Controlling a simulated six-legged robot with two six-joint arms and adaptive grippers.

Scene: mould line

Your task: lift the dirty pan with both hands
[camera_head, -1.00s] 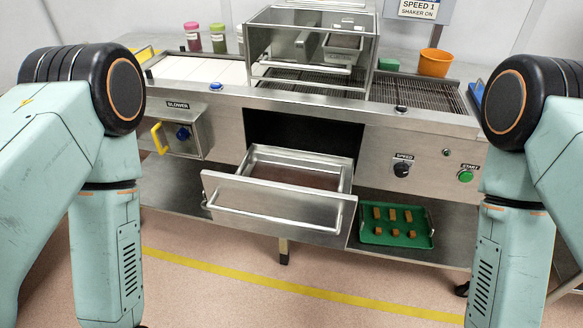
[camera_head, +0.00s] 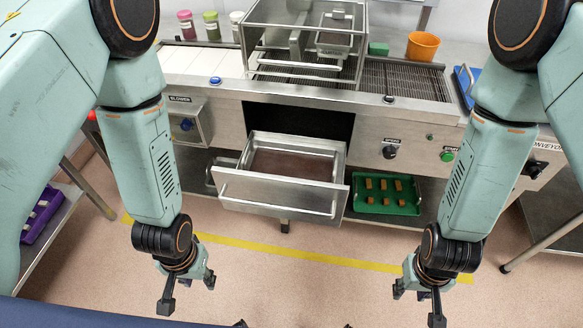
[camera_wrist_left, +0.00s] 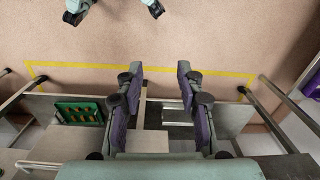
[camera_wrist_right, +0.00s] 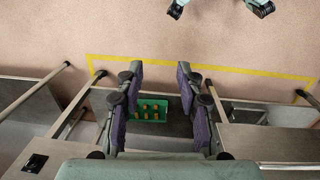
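The dirty pan (camera_head: 279,197) is a steel drawer-like pan with a brown layer on its floor (camera_head: 290,164). It sticks out from the dark opening under the conveyor, with a bar handle along its front. My left gripper (camera_head: 187,290) hangs low in front of the pan, to its left, open and empty. My right gripper (camera_head: 418,302) hangs low to the pan's right, also open and empty. Neither touches the pan. In the left wrist view (camera_wrist_left: 158,82) and right wrist view (camera_wrist_right: 159,82), the fingers stand apart with nothing between them.
A green tray (camera_head: 386,208) with several brown pieces lies on the lower shelf, right of the pan. The blower box (camera_head: 189,122) is left of the opening; the speed knob (camera_head: 389,151) is right. An orange pot (camera_head: 422,46) stands on top. The floor before the line is clear.

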